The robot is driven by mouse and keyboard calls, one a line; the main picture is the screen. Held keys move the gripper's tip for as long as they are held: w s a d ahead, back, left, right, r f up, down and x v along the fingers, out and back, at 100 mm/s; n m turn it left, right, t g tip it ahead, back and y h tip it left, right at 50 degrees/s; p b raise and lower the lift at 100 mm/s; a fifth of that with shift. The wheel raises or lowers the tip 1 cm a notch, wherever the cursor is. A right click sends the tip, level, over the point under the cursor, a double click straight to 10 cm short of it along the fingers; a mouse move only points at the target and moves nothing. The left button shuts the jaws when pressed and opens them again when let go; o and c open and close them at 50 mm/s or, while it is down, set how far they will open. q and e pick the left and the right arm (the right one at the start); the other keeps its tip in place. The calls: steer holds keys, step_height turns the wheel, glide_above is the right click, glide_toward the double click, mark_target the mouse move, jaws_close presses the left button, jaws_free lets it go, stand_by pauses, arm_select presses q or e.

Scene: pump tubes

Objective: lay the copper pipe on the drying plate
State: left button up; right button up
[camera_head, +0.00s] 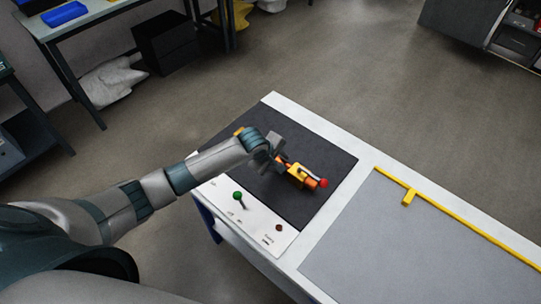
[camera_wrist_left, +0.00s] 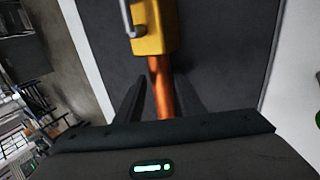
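The copper pipe (camera_head: 309,181) carries a yellow block (camera_head: 297,171) and a red end knob (camera_head: 323,183). It is over or on a dark square plate (camera_head: 322,209), and I cannot tell if it touches. The plate has a white control strip. My left gripper (camera_head: 272,155) is at the pipe, hiding part of it. In the left wrist view the pipe (camera_wrist_left: 161,85) runs between the fingers of the left gripper (camera_wrist_left: 160,88), with the yellow block (camera_wrist_left: 154,28) beyond. Whether the fingers press on it is unclear. My right gripper is out of view.
The control strip has a green knob (camera_head: 238,195) and a dark red button (camera_head: 279,227). To the right lies a grey panel (camera_head: 400,245) with a yellow bar (camera_head: 450,217) along its far edge. The grey panel is bare in front of the bar.

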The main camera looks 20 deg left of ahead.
arm_select(q)
steer(key=b+v, duration=0.1)
steer(key=v, duration=0.9)
steer(key=shift+s+r, duration=0.2)
steer(key=shift+r, duration=0.1)
